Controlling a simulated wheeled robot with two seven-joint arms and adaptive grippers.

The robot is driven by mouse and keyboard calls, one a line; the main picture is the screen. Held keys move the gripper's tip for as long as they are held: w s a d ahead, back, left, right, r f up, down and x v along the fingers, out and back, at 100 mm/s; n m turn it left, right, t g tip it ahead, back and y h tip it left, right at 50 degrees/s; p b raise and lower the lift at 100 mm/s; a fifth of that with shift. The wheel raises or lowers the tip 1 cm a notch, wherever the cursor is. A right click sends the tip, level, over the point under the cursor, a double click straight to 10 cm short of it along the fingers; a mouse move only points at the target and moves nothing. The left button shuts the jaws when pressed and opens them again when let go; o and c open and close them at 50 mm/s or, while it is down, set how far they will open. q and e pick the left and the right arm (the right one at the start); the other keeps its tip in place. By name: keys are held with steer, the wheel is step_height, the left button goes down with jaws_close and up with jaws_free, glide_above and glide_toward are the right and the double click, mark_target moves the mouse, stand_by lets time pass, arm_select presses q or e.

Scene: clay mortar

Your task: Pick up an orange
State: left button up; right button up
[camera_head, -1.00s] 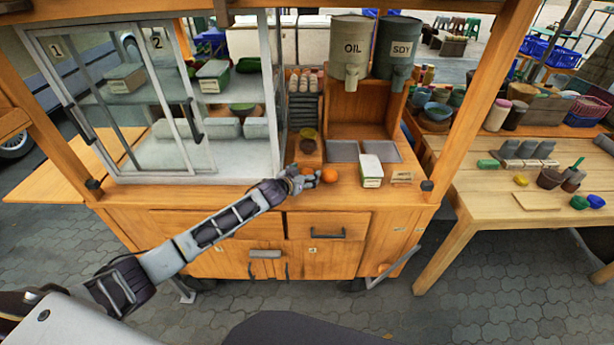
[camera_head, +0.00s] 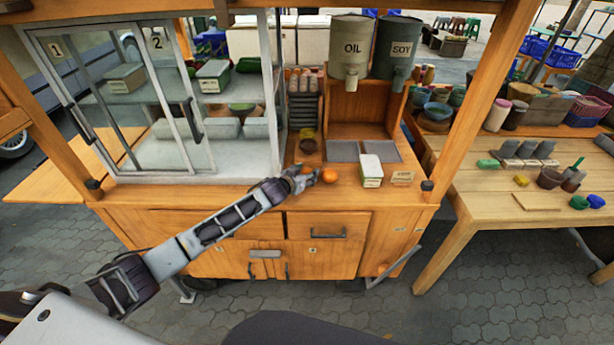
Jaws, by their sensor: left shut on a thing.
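My left arm reaches across the wooden cart, and its grey gripper (camera_head: 314,178) is low at the front of the cart's counter. The gripper is shut on an orange (camera_head: 330,175), which shows at its fingertips on the right side. Part of the orange's left edge is hidden by the fingers. Another orange-coloured round thing (camera_head: 306,169) shows just behind the gripper, partly covered by it. I cannot tell whether the held orange still touches the counter. My right gripper is not in view.
A glass cabinet (camera_head: 235,150) stands left of the gripper. A white box (camera_head: 371,171) and a small tag (camera_head: 402,177) are to the right. Metal trays (camera_head: 344,151) lie behind, below the OIL (camera_head: 352,45) and SOY (camera_head: 398,45) containers. Dark bowls (camera_head: 307,145) stand behind the gripper.

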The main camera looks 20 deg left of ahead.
mark_target(306, 171)
arm_select(q)
steer(key=shift+c, duration=0.8)
steer(key=shift+r, duration=5.05)
